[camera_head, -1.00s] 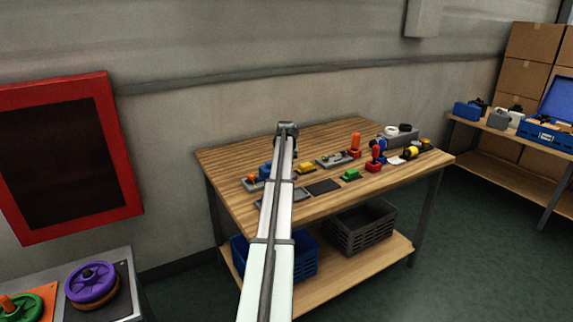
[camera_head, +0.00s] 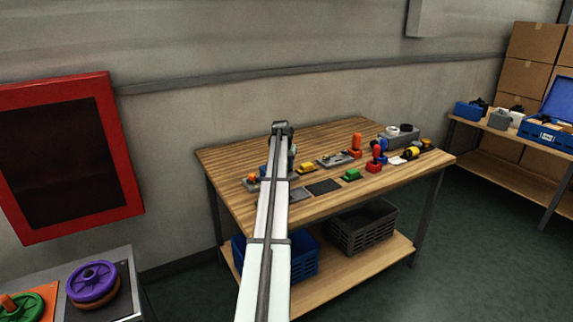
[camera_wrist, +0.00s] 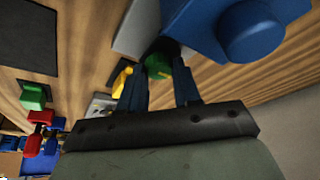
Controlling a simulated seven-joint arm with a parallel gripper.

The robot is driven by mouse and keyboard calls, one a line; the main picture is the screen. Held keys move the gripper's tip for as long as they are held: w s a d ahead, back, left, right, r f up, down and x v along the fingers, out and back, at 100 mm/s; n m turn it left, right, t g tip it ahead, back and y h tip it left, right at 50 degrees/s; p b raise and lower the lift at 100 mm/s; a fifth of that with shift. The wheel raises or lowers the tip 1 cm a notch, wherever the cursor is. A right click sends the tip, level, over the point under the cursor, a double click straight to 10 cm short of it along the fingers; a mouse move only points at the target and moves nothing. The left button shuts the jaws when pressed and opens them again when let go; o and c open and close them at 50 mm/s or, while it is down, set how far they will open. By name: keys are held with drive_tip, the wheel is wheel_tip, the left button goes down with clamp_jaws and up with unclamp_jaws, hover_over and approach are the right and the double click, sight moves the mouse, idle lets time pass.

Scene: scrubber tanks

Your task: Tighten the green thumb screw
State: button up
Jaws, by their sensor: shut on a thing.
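In the wrist view, my gripper (camera_wrist: 158,65) points down at the table with its two dark fingers close around the green thumb screw (camera_wrist: 157,66). The fingers are shut on the screw and cover part of it. The screw sits beside a blue block with a round blue knob (camera_wrist: 252,30) and a light grey plate (camera_wrist: 137,27). In the head view my arm hides the screw and most of my gripper.
The wooden table (camera_head: 225,160) holds a yellow piece (camera_head: 306,168), a green piece (camera_head: 351,174) on a dark pad and red handled parts (camera_head: 374,163) to the right. A dark flat pad (camera_head: 324,187) lies near the front. The back left tabletop is clear.

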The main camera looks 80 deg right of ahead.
drive_tip(key=o, duration=1.1)
drive_tip(key=shift+c, duration=0.2)
drive_tip(key=v, duration=1.4)
drive_tip(key=shift+f, duration=0.1)
